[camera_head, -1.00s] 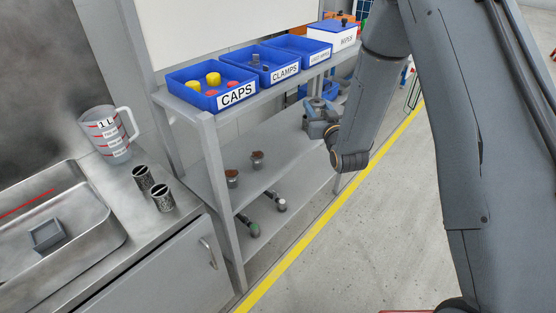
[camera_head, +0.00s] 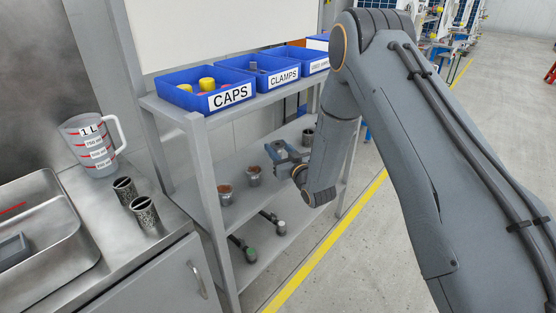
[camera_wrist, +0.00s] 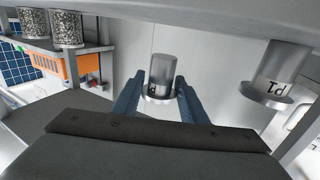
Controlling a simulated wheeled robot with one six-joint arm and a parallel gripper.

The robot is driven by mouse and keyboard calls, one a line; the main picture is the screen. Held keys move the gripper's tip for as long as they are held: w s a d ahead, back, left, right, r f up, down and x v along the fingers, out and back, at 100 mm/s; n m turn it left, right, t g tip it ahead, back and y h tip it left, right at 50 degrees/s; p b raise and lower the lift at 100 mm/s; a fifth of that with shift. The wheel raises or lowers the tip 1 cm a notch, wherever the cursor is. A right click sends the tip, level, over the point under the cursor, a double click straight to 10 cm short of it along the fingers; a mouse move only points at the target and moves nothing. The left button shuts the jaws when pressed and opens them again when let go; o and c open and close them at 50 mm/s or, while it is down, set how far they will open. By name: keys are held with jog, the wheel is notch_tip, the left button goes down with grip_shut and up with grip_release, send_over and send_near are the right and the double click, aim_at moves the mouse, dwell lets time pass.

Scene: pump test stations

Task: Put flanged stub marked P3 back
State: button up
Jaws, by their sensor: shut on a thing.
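My gripper (camera_head: 284,156) is over the middle shelf of the rack in the head view. In the wrist view its two blue fingers (camera_wrist: 157,98) are shut on a grey flanged stub (camera_wrist: 161,72). The held stub's label shows a P, but its number is not readable. Another flanged stub (camera_wrist: 270,72), marked P1 and upside down in the picture, is to the right of the fingers, apart from them.
A grey cylinder (camera_head: 308,137) shows just behind my gripper. Blue bins marked CAPS (camera_head: 205,100) and CLAMPS (camera_head: 285,86) are on the top shelf. Two fittings (camera_head: 243,248) (camera_head: 273,222) lie on the lower shelf. A jug (camera_head: 90,150) and two cups (camera_head: 145,213) stand on the left counter.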

jog(key=shift+f, duration=1.85)
jog(key=shift+f, duration=0.1)
jog(key=o, duration=1.4)
jog(key=shift+f, duration=0.1)
jog(key=shift+c, duration=0.2)
